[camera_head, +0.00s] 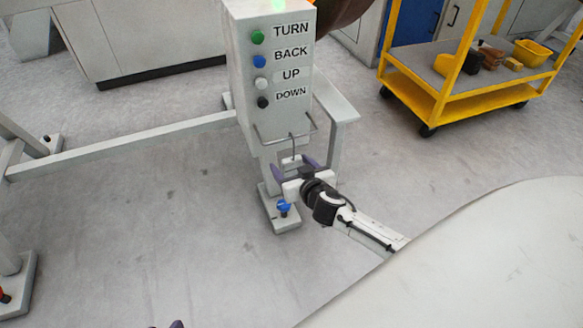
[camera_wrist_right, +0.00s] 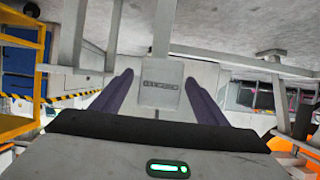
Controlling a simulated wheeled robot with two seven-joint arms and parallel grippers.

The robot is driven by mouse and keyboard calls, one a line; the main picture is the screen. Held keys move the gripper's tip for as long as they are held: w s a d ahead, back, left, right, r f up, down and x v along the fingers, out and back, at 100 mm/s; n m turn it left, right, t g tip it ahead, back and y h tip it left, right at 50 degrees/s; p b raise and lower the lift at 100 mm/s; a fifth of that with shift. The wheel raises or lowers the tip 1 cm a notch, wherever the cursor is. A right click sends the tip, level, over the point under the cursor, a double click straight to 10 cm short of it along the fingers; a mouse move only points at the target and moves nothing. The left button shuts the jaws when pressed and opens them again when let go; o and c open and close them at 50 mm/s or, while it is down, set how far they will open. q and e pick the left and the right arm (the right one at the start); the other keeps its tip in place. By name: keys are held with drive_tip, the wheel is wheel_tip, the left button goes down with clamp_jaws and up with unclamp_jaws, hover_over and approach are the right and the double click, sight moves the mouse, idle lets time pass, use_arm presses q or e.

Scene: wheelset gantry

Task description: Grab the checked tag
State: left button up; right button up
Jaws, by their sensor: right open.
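The checked tag (camera_head: 291,161) is a small pale plate hanging from a wire hook under the control box (camera_head: 269,95). In the right wrist view, the tag (camera_wrist_right: 161,92) is upright in the middle, with dark lettering that appears upside down. My right gripper (camera_head: 293,166) is open, and its purple fingers stand on either side of the tag. In the wrist view a gap shows between the tag and each finger (camera_wrist_right: 160,80). Only a small purple tip of what looks like my left gripper (camera_head: 177,324) shows at the bottom edge; its jaws cannot be read.
The box carries TURN, BACK, UP and DOWN buttons and a wire rail (camera_head: 262,139) below. A grey beam (camera_head: 130,137) runs left from its post. A blue knob (camera_head: 283,207) sits at the post's foot. A yellow cart (camera_head: 480,97) stands at right.

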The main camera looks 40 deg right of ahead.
drive_tip(key=shift+c, duration=0.2)
drive_tip(key=c, duration=1.1)
